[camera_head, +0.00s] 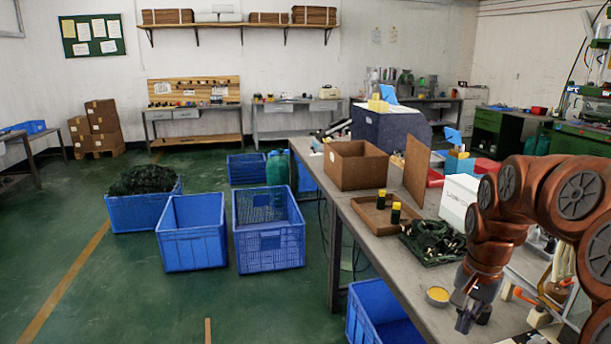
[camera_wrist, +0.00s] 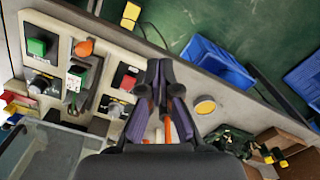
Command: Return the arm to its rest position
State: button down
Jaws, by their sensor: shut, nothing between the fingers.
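My copper-coloured arm (camera_head: 497,200) reaches in from the right and bends down over the front part of the grey workbench (camera_head: 345,205). My gripper (camera_head: 468,312) points down at its end, to the right of a small bowl of yellow material (camera_head: 438,294). In the wrist view my gripper (camera_wrist: 158,72) has its dark fingers together, with nothing seen between them. The bowl (camera_wrist: 204,105) shows there to the right of the fingers, apart from them. A panel with green and red buttons (camera_wrist: 98,75) lies to the left.
Dark cables (camera_head: 435,241) and a brown tray (camera_head: 371,217) with two black-and-yellow parts (camera_head: 396,212) lie farther along the bench. A brown box (camera_head: 355,168) and a white box (camera_head: 457,201) stand nearby. Blue crates (camera_head: 268,248) stand on the floor left of the bench.

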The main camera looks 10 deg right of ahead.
jog(key=s+a+r+n+p, duration=0.2)
jog(key=s+a+n, duration=0.15)
jog(key=a, duration=0.35)
jog(key=s+a+r+n+p, duration=0.1)
jog(key=s+a+r+n, duration=0.15)
jog(key=s+a, duration=0.3)
jog(key=s+a+f+n+g+p, duration=0.1)
jog(key=s+a+n+p, duration=0.2)
jog(key=s, duration=1)
jog(key=a+n, duration=0.2)
jog(key=a, duration=0.2)
jog(key=shift+f+g+p, duration=0.2)
jog(key=shift+g+p, duration=0.1)
